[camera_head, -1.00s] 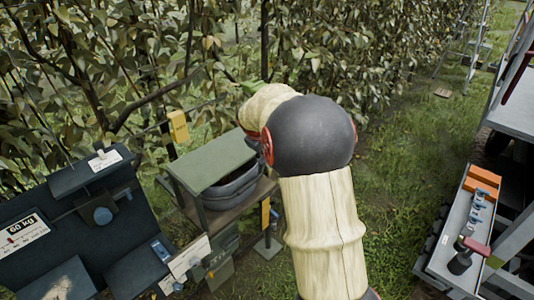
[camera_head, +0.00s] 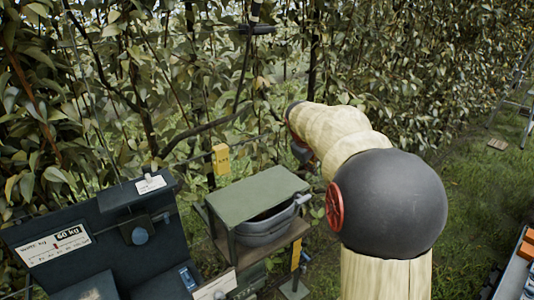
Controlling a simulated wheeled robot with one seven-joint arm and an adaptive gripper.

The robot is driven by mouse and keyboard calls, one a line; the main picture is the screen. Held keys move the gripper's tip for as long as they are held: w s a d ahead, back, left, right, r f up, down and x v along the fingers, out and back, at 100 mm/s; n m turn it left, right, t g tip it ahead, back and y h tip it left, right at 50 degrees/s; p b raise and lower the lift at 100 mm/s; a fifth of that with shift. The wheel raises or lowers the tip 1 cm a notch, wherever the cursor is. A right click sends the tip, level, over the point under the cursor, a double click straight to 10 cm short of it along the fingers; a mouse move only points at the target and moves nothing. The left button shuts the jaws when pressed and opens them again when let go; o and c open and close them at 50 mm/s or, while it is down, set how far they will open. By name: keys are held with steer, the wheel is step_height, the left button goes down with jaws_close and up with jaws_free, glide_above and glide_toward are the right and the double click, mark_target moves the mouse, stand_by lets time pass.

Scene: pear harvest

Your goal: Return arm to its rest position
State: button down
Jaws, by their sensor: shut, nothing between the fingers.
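My arm rises from the bottom right of the head view, with a large dark ball joint and a pale, jacketed forearm beyond it. The forearm points away and to the left, toward the hedge of leaves (camera_head: 400,60). Its far end is beside and above the green-topped stand. No pear can be made out in the leaves.
A green-topped stand (camera_head: 258,192) holds a grey tub (camera_head: 265,228) left of my arm. A dark weighing station (camera_head: 90,255) with a "60 kg" sign stands at lower left. A yellow box (camera_head: 221,158) hangs by the leaves. Grass (camera_head: 480,215) is open at right.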

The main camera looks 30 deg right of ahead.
steer(key=s+a+f+t+y+b, duration=0.1)
steer(key=s+a+f+b, duration=0.6)
steer(key=a, duration=0.6)
steer(key=s+a+f+t+y+b, duration=0.1)
steer(key=s+a+f+y+b, duration=0.1)
steer(key=s+a+f+b, duration=0.5)
steer(key=s+a+f+m+t+y+b, duration=0.1)
steer(key=s+a+f+b, duration=0.6)
steer(key=a, duration=1.1)
steer(key=shift+s+a+f+y, duration=0.3)
steer(key=shift+s+f+y, duration=0.6)
steer(key=shift+s, duration=0.8)
steer(key=shift+f, duration=0.15)
steer(key=c, duration=2.6)
jaws_free()
